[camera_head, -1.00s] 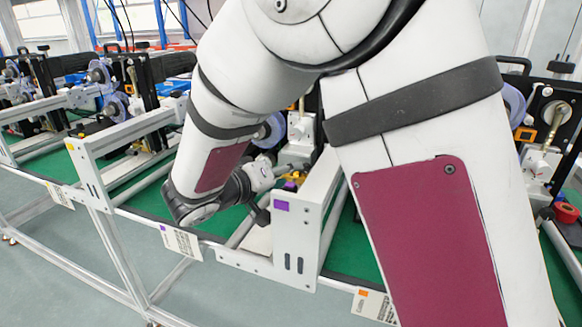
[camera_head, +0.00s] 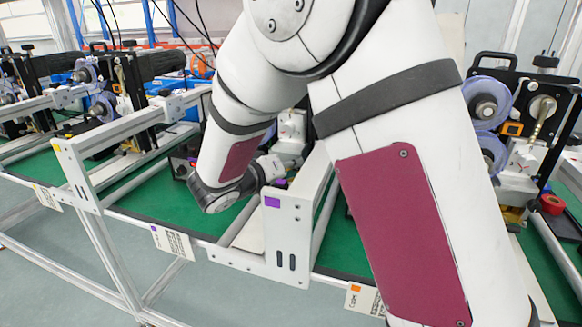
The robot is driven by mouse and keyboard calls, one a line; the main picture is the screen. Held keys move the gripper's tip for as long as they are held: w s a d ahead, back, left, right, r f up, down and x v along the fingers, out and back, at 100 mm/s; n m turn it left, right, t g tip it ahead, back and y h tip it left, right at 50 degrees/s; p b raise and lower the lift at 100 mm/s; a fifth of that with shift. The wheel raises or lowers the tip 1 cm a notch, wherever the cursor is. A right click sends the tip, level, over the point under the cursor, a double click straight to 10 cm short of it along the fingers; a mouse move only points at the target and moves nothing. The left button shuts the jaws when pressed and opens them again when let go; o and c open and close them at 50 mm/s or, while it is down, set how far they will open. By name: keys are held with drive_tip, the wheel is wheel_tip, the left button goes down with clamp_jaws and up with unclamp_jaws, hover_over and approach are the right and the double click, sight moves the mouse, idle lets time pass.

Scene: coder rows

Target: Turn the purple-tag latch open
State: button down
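A small purple tag (camera_head: 272,202) is on the left part of the front face of a white upright plate (camera_head: 290,230) at the middle of the bench. My gripper (camera_head: 289,163) is small in view, just behind and above this plate, at the end of my bent arm. Its fingers blend with white machine parts behind them, so I cannot tell whether they are open or touching anything. The latch itself is not clearly visible; my wrist and the plate cover much of that spot. A small dark part with a purple patch (camera_head: 281,184) shows just above the plate's left edge.
Coder machines stand in a row, one with purple-grey reels (camera_head: 487,108) at right and others at left (camera_head: 95,95). White rails and a plate (camera_head: 75,175) border the green bench top (camera_head: 150,196). A red roll (camera_head: 552,204) lies at far right. My upper arm hides the centre right.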

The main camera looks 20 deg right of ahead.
idle(0.3)
drive_tip(key=n+b, duration=0.1)
drive_tip(key=h+b, duration=0.1)
drive_tip(key=shift+w+a+f+n+b, duration=0.15)
drive_tip(key=shift+f+n+b, duration=0.1)
drive_tip(key=shift+n+b, duration=0.15)
drive_tip(key=shift+n+h+b, duration=1.05)
drive_tip(key=shift+n+h, duration=0.05)
drive_tip(key=shift+n, duration=0.9)
drive_tip(key=c, duration=1.4)
unclamp_jaws()
drive_tip(key=shift+c, duration=0.2)
drive_tip(key=shift+a, duration=0.1)
drive_tip(key=v, duration=1.2)
